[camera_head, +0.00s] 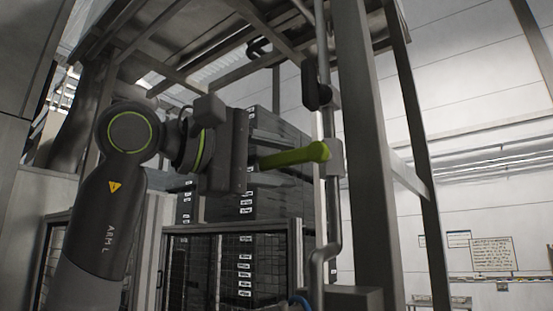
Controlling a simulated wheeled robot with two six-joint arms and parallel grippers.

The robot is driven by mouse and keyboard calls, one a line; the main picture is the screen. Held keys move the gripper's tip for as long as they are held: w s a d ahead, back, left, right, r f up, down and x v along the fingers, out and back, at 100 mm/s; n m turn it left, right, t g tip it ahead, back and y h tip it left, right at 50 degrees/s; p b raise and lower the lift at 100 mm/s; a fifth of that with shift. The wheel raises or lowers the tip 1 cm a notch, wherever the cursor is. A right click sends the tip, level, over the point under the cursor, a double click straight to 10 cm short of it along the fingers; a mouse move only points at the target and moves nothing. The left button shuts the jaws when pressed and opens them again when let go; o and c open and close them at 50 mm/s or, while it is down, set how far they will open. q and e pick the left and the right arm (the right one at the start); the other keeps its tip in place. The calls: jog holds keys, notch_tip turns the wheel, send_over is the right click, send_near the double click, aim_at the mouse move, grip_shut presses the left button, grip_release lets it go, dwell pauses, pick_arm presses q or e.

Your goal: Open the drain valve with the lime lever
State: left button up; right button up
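The lime lever (308,154) is near the middle of the head view. It lies close to level, its rounded right end at a grey valve body (335,158) on a vertical pipe. Its left end reaches toward my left gripper (282,158), which comes in from the left. The dark fingers appear spread, one above and one below the lever, with a gap on both sides. The fingers blend into dark crates behind, so their tips are hard to make out, and contact with the lever does not show. My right gripper is not in view.
The vertical pipe (332,215) bends below the valve. A second dark fitting (317,95) sits higher on it. A thick steel post (372,180) stands just right of the pipe. Stacked dark crates (258,207) stand behind. Steel beams cross overhead.

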pick_arm(q)
jog(key=shift+a, duration=0.1)
grip_shut()
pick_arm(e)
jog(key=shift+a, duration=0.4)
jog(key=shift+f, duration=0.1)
